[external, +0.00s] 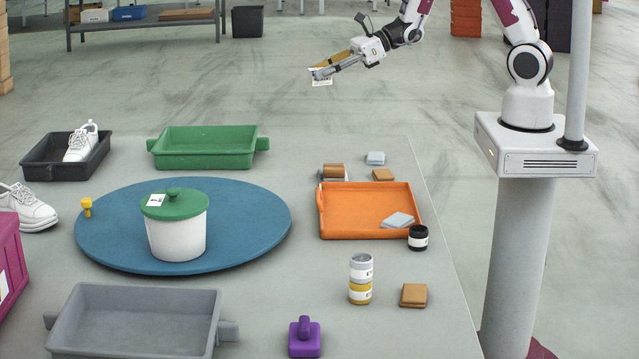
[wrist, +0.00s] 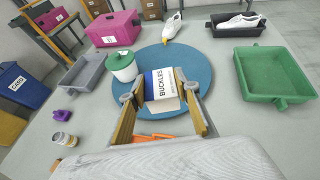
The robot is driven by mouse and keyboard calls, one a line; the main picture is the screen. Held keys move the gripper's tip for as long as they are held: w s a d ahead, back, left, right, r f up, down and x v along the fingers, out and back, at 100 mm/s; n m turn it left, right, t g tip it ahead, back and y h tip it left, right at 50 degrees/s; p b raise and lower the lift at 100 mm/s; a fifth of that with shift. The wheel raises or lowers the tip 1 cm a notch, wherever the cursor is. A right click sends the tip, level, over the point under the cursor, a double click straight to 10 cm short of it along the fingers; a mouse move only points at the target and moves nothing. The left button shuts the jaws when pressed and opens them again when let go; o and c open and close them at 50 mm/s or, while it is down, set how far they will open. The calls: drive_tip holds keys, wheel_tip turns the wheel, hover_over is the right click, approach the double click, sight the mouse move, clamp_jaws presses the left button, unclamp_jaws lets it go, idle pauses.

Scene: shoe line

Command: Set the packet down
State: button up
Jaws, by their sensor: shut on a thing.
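The packet (wrist: 162,88), a small white box with a blue band and the word BUCKLES, sits between my fingers in the wrist view. It also shows as a small white shape in the external view (external: 321,79). My gripper (external: 316,73) is shut on it and holds it in the air, well above table height. In the wrist view my gripper (wrist: 160,98) has one finger on each side of the packet, and the packet hides part of the blue disc (wrist: 196,72) behind it. The disc (external: 262,222) lies flat on the table.
A white pot with a green lid (external: 176,228) stands on the disc. An orange tray (external: 350,207), green tray (external: 203,155), grey tray (external: 135,320) and black tray (external: 55,165) surround it.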

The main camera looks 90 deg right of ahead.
drive_tip(key=w+d+f+m+h, duration=0.1)
drive_tip(key=w+d+f, duration=0.4)
drive_tip(key=w, duration=0.3)
drive_tip(key=w+d+f+h, duration=0.1)
drive_tip(key=w+d+f, duration=0.4)
drive_tip(key=w, duration=0.2)
drive_tip(key=w+d+f+m, duration=0.1)
drive_tip(key=w+d+f, duration=0.3)
drive_tip(key=f, duration=0.3)
drive_tip(key=w+d+f+m+h, duration=0.1)
drive_tip(key=w+d+f, duration=0.2)
drive_tip(key=w+f, duration=0.3)
drive_tip(key=shift+w+d+f+t, duration=0.3)
drive_tip(key=shift+d+f, duration=0.1)
drive_tip(key=shift+f, duration=0.75)
drive_tip(key=shift+f, duration=2.9)
drive_tip(key=shift+f, duration=2.05)
drive_tip(key=shift+f, duration=0.1)
